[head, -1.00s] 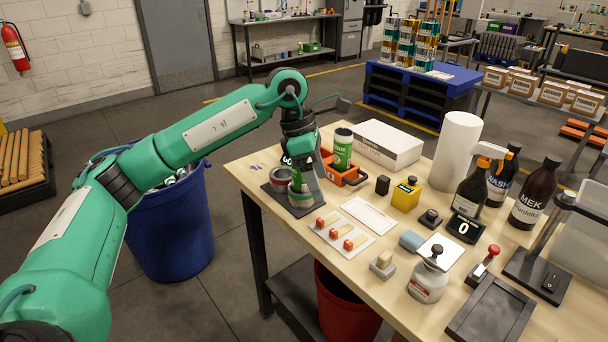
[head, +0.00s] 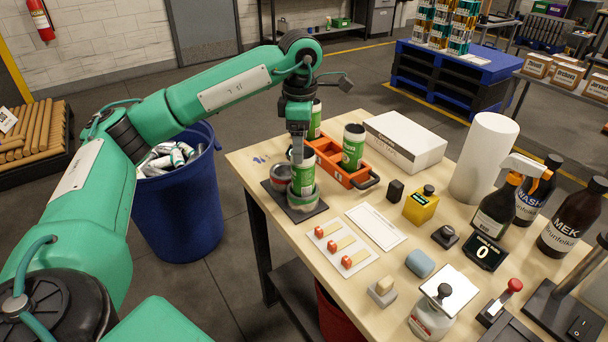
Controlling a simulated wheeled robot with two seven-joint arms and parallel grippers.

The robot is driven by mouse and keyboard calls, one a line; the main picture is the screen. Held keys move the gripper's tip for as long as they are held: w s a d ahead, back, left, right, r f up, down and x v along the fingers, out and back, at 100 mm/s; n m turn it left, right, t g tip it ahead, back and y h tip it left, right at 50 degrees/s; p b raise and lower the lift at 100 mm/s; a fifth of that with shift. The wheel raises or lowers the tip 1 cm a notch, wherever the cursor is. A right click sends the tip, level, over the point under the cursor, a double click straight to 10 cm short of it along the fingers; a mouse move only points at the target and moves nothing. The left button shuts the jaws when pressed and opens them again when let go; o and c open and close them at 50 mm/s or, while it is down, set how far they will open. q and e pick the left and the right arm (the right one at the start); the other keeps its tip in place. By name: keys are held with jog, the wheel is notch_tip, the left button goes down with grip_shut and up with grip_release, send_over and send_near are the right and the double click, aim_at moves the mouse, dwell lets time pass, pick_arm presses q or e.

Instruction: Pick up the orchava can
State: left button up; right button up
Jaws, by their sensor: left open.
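Two similar cans are in the orange tray: one at the front right (head: 353,146), one at the back left (head: 314,118), partly hidden by my arm. The labels are too small to tell which is orchava. My left gripper (head: 299,155) points down at the top of the can in the holder. It is open, with a finger overlapping the can's rim; contact cannot be told. My right gripper is not in view.
The orange tray (head: 364,179) and a white box (head: 404,140) lie behind. A blue bin (head: 172,220) stands left.

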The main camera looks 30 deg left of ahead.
aim_at(303, 169)
pick_arm(q)
jog(key=f, duration=0.2)
jog(key=shift+w+f, duration=0.2)
jog(key=shift+f, duration=0.7)
jog(key=shift+d+f+p, duration=0.1)
jog(key=shift+f+p, duration=0.3)
jog(key=shift+p, duration=0.1)
jog(key=f, duration=0.1)
jog(key=f+p, duration=0.1)
jog(key=f, duration=0.1)
jog(key=shift+w+f, duration=0.2)
jog(key=shift+f, duration=0.35)
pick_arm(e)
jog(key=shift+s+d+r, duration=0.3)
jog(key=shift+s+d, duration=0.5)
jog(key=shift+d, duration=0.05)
pick_arm(q)
jog(key=c, duration=1.1)
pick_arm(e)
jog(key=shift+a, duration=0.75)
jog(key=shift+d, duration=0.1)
